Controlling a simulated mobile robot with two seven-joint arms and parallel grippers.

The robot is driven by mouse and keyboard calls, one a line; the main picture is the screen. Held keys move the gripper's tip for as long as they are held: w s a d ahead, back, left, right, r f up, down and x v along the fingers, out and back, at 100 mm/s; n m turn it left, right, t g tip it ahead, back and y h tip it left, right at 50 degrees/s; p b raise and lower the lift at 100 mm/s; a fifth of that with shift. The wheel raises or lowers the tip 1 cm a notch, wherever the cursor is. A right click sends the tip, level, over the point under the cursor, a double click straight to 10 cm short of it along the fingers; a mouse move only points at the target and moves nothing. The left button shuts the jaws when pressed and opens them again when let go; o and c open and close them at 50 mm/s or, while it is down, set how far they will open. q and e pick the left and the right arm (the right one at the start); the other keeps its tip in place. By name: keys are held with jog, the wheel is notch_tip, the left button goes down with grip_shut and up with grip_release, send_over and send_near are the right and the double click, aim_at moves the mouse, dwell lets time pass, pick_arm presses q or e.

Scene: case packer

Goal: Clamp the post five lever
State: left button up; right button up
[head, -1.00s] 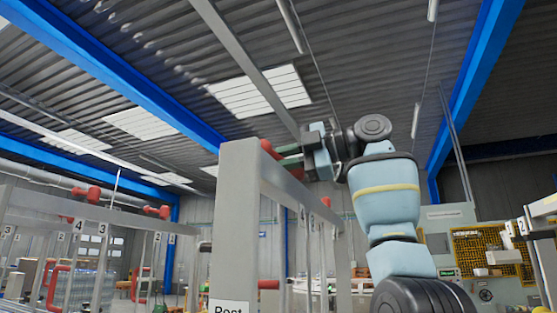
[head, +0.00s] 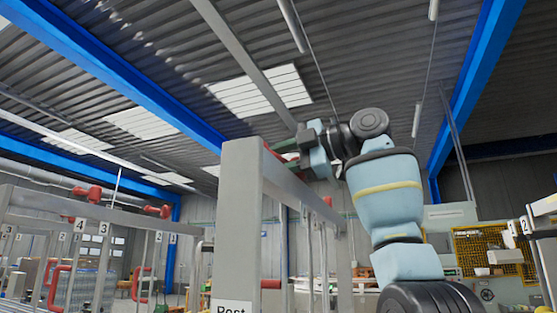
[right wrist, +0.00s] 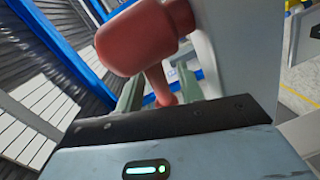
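A red lever (right wrist: 145,38) with a thick rounded head fills the upper middle of the right wrist view. Its thinner stem passes between the two grey-green fingers of my right gripper (right wrist: 158,92). The fingers stand apart, with space visible beside the stem. In the head view my right gripper (head: 288,152) is at the top of the near grey post (head: 240,220), and only a little red of the lever shows there. The post's label (head: 231,308) reads "Post"; its number is cut off. My left gripper is not in view.
A grey top beam (head: 290,185) runs back from the post, with another red handle (head: 327,201) along it. Numbered grey frames with red levers (head: 88,193) stand at the left. A yellow mesh panel (head: 490,250) is at the right.

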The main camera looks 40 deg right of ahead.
jog(key=f+v, duration=0.1)
jog(key=v, duration=0.6)
jog(key=shift+s+d+r, duration=0.2)
jog(key=shift+s+r, duration=0.15)
jog(key=shift+r, duration=0.15)
jog(key=shift+c, duration=0.5)
